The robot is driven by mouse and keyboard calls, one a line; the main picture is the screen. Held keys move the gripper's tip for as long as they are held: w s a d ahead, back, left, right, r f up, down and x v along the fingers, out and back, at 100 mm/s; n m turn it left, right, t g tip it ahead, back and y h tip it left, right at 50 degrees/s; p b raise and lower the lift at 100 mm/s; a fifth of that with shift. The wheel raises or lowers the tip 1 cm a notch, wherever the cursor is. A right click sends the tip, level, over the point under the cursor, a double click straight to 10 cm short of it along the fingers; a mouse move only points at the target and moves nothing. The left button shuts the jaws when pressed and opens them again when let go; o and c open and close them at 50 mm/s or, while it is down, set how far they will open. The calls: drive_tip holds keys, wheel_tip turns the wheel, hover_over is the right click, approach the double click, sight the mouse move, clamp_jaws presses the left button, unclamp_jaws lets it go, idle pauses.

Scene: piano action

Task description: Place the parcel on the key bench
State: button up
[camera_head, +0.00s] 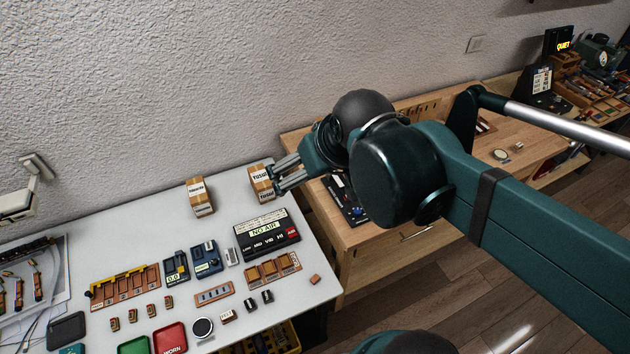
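Two brown cardboard parcels with white labels are at the back of the grey-white table (120,240). The left parcel (200,197) stands upright on the table, apart from my gripper. The right parcel (261,184), with dark lettering on its label, is at the table's back right corner. My gripper (279,178) reaches in from the right, and its fingertips meet the right side of this parcel. Whether the fingers close on it, and whether it rests on the table, I cannot tell. A wooden bench (350,234) stands right of the table; no label naming the key bench is readable.
A black "NO AIR" unit (267,234) stands in front of the parcels. Small trays, meters and blocks crowd the table's front. A dark device (346,199) lies on the wooden bench below my arm. Another bench with a "QUIET" sign (563,44) is at the far right.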

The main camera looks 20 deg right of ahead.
drive_tip(key=s, duration=0.1)
drive_tip(key=f, duration=0.1)
drive_tip(key=s, duration=0.1)
drive_tip(key=shift+s+a+f+m+t, duration=0.3)
drive_tip(key=shift+s+a+f, duration=0.05)
